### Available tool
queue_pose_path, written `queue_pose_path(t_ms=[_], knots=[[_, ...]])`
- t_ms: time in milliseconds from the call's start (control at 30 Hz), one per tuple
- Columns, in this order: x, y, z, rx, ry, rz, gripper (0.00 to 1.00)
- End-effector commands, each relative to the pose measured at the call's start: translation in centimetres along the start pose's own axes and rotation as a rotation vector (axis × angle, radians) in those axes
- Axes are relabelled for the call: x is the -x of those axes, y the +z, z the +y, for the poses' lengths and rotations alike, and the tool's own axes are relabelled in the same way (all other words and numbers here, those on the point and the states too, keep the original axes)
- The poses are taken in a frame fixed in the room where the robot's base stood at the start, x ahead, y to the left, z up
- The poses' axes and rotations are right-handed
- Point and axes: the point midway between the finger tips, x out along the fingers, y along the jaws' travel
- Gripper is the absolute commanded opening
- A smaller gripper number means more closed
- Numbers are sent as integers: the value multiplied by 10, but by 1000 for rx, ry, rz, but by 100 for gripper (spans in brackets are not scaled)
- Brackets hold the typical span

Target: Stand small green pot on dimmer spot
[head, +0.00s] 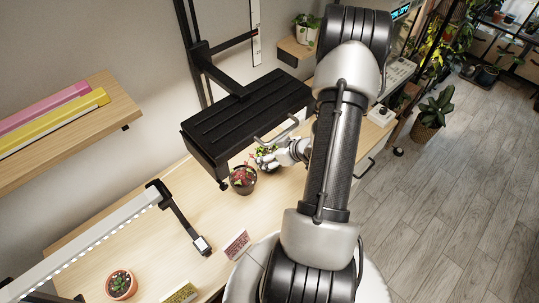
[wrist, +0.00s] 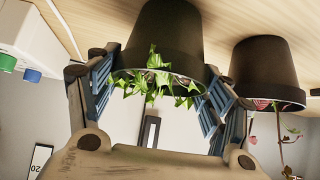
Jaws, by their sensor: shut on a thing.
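My gripper (wrist: 162,84) is shut on a dark pot with trailing green leaves (wrist: 170,38), its blue-padded fingers on either side near the rim. The wrist picture is upside down, with the wooden tabletop (wrist: 105,14) at the top. In the head view my gripper (head: 287,153) partly hides the pot, and the green leaves (head: 264,152) show. No pot of green colour shows. No marked dimmer spot can be made out; a black slatted panel (head: 245,115) overhangs the table here.
A dark pot with a reddish plant (head: 243,181) stands close beside the held pot. A lit lamp bar (head: 85,240), a terracotta pot (head: 121,284) and small cards (head: 237,245) are at the front left. A white box with coloured knobs (wrist: 30,35) shows in the wrist view.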

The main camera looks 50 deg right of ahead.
Motion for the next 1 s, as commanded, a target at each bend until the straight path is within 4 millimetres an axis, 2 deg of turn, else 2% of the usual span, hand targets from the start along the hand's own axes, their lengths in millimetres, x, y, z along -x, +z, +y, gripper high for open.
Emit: queue_pose_path(t_ms=[200,233,500,867,1000], knots=[[-2,2,0,0,0,0,40],[-2,2,0,-1,0,0,74],[-1,2,0,0,0,0,92],[-1,1,0,0,0,0,93],[10,-2,1,-2,2,0,93]])
